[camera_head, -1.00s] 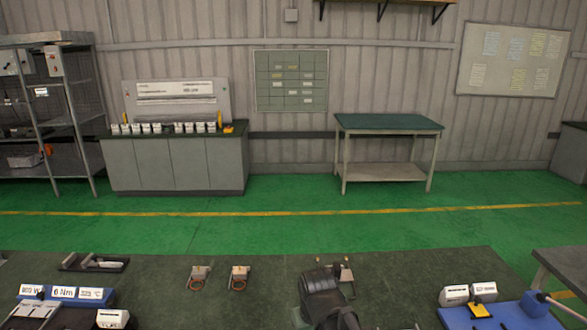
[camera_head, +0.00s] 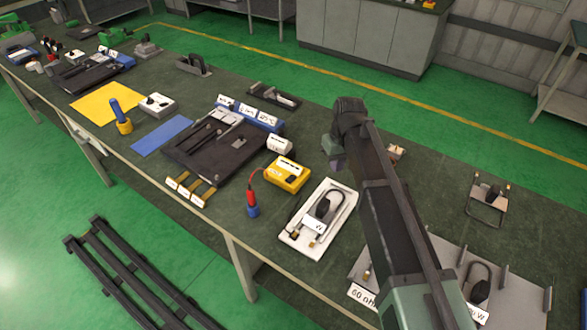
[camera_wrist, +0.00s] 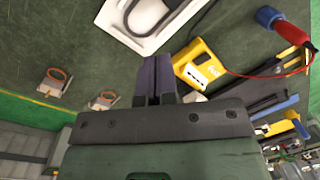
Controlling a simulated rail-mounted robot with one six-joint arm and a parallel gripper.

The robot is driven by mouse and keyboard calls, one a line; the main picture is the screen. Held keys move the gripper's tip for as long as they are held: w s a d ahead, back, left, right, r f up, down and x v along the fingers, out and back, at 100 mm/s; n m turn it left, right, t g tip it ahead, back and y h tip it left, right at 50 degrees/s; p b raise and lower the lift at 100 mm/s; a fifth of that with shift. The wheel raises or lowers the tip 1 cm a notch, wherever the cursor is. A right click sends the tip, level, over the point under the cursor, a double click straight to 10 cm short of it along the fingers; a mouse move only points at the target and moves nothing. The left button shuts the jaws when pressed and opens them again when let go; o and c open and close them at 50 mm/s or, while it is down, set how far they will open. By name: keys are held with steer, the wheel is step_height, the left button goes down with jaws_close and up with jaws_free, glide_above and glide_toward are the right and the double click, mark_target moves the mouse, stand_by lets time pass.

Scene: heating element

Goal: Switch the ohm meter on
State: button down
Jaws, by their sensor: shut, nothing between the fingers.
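The ohm meter appears to be the yellow box (camera_head: 288,174) on the green bench, with a white label on top. A red cable runs from it to a red and blue probe (camera_head: 252,204). The meter also shows in the wrist view (camera_wrist: 200,66), just right of my fingers. My gripper (camera_head: 337,158) is above the bench, to the right of the meter in the head view. In the wrist view its purple fingers (camera_wrist: 155,75) are together and empty, apart from the meter. I cannot make out the meter's switch or its state.
A white tray (camera_head: 290,248) with a dark cabled part lies beside the meter. A small white box (camera_head: 280,145) stands close behind it. A dark tool tray (camera_head: 190,158) and brass pieces (camera_head: 190,188) lie to its left. A grey plate (camera_head: 515,290) is at the right.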

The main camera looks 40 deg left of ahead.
mark_target(288, 180)
steer(key=w+a+n, duration=0.1)
steer(key=a+n, duration=0.4)
steer(key=a, duration=1.2)
steer(key=s+f+b, duration=0.1)
steer(key=f+b, duration=0.3)
steer(key=s+d+f+n+b, duration=0.1)
steer(key=f+b, duration=0.4)
steer(key=s+f+n+g+b, duration=0.1)
steer(key=f+b, duration=0.3)
steer(key=b, duration=0.1)
steer(key=shift+d+f, duration=0.2)
steer(key=shift+r, duration=0.15)
